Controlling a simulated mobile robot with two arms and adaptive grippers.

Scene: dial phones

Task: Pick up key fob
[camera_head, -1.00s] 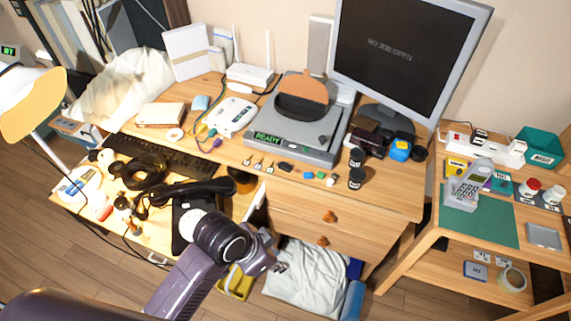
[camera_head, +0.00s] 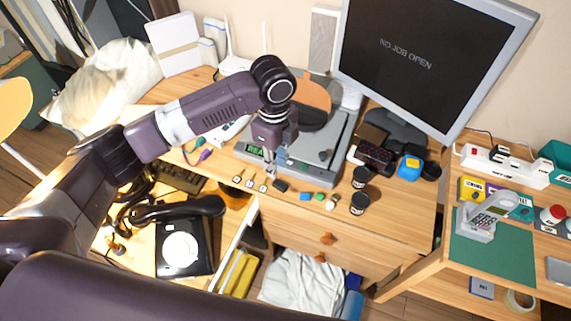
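A small black object (camera_head: 280,186), which looks like the key fob, lies on the wooden desk in front of the grey device. It is in a row with small keys (camera_head: 250,183) on its left and small blue (camera_head: 304,196) and green (camera_head: 319,196) pieces on its right. My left gripper (camera_head: 270,172) points down just above and slightly left of the black object, over the front of the grey device. Its fingers are small and dark here, and I cannot tell whether they are apart. I see nothing held in it. My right gripper is not in view.
The grey device (camera_head: 318,165) stands right behind the row. Two dark jars (camera_head: 359,204) stand to the right. A black telephone (camera_head: 184,245) is at the lower left, and a large monitor (camera_head: 430,55) is behind.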

